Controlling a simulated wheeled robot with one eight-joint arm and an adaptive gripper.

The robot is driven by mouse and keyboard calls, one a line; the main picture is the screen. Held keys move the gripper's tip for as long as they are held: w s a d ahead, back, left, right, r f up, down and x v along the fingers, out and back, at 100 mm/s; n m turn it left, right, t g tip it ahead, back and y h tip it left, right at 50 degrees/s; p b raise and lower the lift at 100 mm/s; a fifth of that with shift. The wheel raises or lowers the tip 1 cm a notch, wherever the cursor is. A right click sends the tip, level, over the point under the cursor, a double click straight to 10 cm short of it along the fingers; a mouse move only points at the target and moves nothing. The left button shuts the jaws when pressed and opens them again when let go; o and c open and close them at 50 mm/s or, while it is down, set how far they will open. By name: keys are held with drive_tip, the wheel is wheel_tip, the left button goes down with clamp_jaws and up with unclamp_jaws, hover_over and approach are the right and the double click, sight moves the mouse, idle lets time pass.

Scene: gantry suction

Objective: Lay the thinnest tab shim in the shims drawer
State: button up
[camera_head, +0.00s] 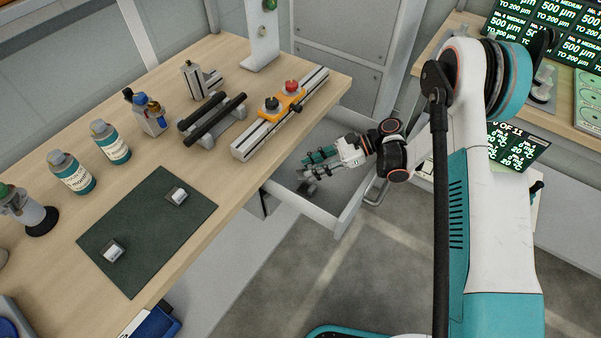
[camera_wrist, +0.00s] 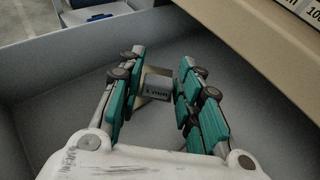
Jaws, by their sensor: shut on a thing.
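My gripper (camera_head: 312,163) is inside an open drawer (camera_head: 347,215) under the bench's right end. In the wrist view my gripper (camera_wrist: 160,70) is closed on a small grey tab shim (camera_wrist: 157,88) with a dark label; the label is too small to read surely. The shim sits between the fingertips, low in the drawer (camera_wrist: 45,75). Whether it touches the drawer floor I cannot tell. Two other small silver tab shims lie on the dark green mat: one at the right (camera_head: 177,195), one at the front left (camera_head: 113,250).
Drawer walls stand close around my gripper, and the bench edge (camera_wrist: 255,45) overhangs at the right in the wrist view. On the bench (camera_head: 232,68) are a rail with an orange clamp (camera_head: 283,103), black bars (camera_head: 212,118) and teal-labelled bottles (camera_head: 110,143). The drawer floor looks mostly bare.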

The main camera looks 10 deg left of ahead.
sight(300, 176)
drive_tip(key=b+x, duration=0.1)
drive_tip(key=x, duration=0.1)
drive_tip(key=b+x, duration=0.1)
drive_tip(key=x, duration=0.1)
drive_tip(key=shift+s+a+r, duration=0.15)
drive_tip(key=shift+a, duration=0.05)
drive_tip(key=shift+f+b, duration=0.45)
drive_tip(key=shift+b, duration=0.05)
drive_tip(key=shift+f, duration=0.15)
drive_tip(key=o, duration=1)
drive_tip(key=shift+f, duration=0.1)
drive_tip(key=shift+s, duration=0.1)
